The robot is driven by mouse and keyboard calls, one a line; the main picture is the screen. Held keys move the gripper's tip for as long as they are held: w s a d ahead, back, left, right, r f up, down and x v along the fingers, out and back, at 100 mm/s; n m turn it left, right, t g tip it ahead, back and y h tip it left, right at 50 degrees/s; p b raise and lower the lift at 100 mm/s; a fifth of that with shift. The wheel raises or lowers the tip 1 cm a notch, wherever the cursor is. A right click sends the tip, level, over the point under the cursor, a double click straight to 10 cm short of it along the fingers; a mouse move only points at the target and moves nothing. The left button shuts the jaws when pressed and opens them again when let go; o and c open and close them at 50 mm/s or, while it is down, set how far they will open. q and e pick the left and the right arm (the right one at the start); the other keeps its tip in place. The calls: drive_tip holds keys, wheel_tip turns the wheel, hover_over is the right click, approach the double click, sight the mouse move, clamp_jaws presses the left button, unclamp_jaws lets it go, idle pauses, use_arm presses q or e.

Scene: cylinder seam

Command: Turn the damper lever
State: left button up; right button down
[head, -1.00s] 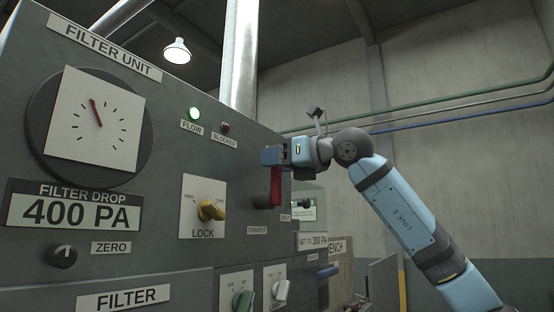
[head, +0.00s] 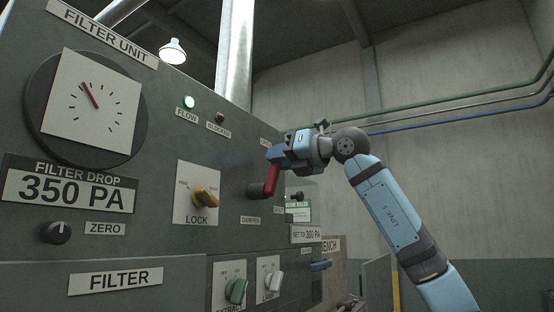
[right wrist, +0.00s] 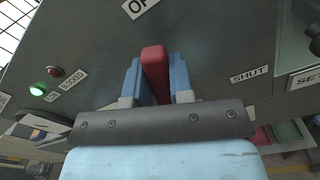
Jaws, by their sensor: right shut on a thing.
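The red damper lever (head: 271,178) stands out from the grey filter unit panel above the DAMPER label (head: 250,220), tilted with its top to the right. My right gripper (head: 274,153) is shut on the lever's upper end. The filter drop display (head: 70,188) reads 350 PA. The gauge dial (head: 92,94) has a red needle pointing up and left. My left gripper is not in view.
A yellow LOCK knob (head: 206,197) is left of the lever. A green knob (head: 237,290) and a white knob (head: 273,281) sit below. A plate reads SET TO 300 PA (head: 306,234). The green FLOW lamp (head: 189,102) is lit. Open room lies right of the panel.

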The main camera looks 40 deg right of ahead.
drive_tip(key=c, duration=1)
unclamp_jaws()
drive_tip(key=b+v, duration=0.3)
drive_tip(key=v, duration=1)
drive_tip(key=shift+s, duration=0.35)
drive_tip(key=shift+d, duration=0.15)
